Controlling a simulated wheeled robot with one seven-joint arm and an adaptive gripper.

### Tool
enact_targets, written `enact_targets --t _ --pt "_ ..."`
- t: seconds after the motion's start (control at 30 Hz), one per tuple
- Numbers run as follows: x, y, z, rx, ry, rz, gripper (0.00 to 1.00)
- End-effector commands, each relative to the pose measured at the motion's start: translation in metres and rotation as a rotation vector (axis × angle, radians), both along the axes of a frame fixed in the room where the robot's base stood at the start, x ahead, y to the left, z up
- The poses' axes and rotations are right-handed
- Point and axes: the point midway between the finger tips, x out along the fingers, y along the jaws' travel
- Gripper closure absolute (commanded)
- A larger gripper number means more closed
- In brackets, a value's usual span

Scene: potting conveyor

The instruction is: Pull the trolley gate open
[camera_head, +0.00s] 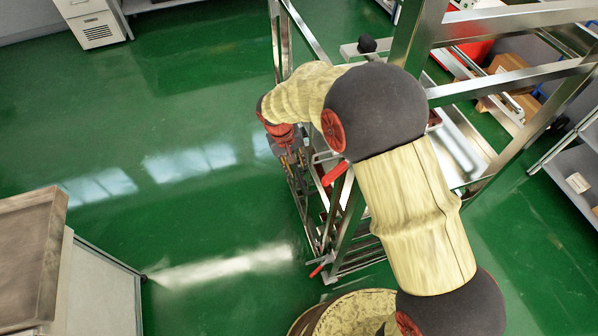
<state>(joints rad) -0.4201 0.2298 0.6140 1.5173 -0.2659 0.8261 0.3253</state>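The trolley (412,50) is a tall silver metal frame right of centre, with shelves inside it. A narrower barred metal frame on its left side (325,220) looks like the gate; I cannot tell how far it stands from the trolley's posts. A red handle (335,173) shows by the bars, and another red piece (319,270) sits low near the floor. My gripper (296,172) points down beside the upper bars of this frame, left of the red handle. My arm hides part of the trolley. The fingertips are small and overlap the bars, so contact and opening are unclear.
The green floor left of the trolley is clear. A bench or cabinet with a brown top (30,250) stands at the lower left. A white cabinet (95,28) stands at the top left. Grey shelving (575,170) with boxes is at the right edge.

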Motion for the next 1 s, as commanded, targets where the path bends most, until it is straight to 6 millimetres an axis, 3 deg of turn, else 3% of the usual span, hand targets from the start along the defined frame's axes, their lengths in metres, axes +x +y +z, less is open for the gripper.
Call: enact_targets --t 0.4,0.7,1.0 --pt "0.003 -0.012 -0.060 0.000 0.001 0.000 0.71" --pt "0.004 -0.012 -0.063 0.000 0.000 0.000 0.71" --pt "0.004 -0.012 -0.063 0.000 0.000 0.000 0.88"
